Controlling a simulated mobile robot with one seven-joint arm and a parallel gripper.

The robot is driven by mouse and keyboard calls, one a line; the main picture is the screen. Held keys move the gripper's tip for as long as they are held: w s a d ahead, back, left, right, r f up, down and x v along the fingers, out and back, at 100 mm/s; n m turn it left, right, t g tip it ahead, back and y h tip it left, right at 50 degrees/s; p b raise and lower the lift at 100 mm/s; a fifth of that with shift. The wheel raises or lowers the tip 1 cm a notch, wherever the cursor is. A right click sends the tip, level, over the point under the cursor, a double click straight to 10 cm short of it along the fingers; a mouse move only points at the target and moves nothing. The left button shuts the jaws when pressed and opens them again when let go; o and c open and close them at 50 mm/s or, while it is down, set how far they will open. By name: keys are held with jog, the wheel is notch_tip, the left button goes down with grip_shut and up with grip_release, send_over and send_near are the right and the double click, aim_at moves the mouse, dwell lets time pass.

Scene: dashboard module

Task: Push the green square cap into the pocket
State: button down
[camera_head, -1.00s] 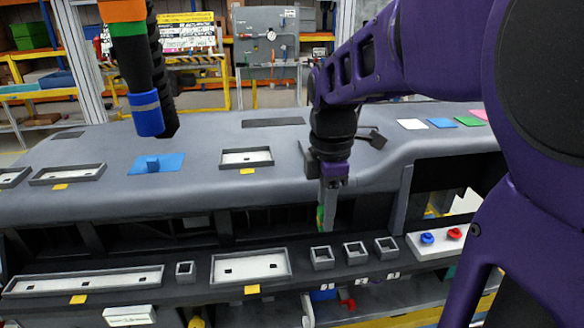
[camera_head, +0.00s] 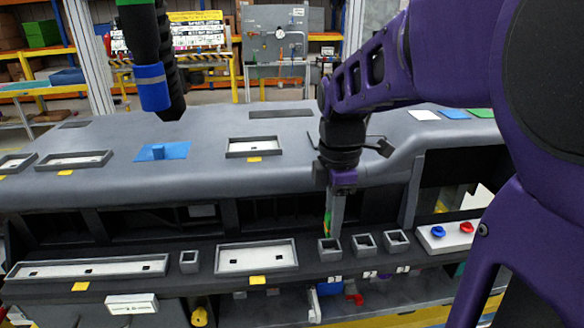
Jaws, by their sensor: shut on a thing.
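My gripper (camera_head: 334,228) points down over the front ledge, shut on the green square cap (camera_head: 327,222). Only a thin green strip of the cap shows at the left side of the fingers; the rest is hidden. The fingertips are right above or at the upper edge of the leftmost of three small square pockets (camera_head: 330,256). I cannot tell whether the cap touches the pocket. Two more square pockets, the middle one (camera_head: 364,244) and the right one (camera_head: 396,241), look empty.
A long tray (camera_head: 90,269), a small square pocket (camera_head: 189,262) and a wider tray (camera_head: 256,257) lie to the left on the ledge. A white block with blue and red knobs (camera_head: 448,236) is to the right. The grey dashboard top (camera_head: 210,180) rises behind.

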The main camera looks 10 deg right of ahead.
jog(key=shift+f+b, duration=0.35)
jog(key=shift+f, duration=0.55)
jog(key=shift+f+b, duration=0.4)
jog(key=shift+f, duration=0.75)
dwell(1.4)
jog(key=c, duration=0.5)
grip_release()
jog(key=shift+c, duration=0.2)
jog(key=shift+r, duration=0.1)
notch_tip(320, 180, up, 12)
jog(key=p, duration=0.4)
jog(key=shift+p, duration=0.4)
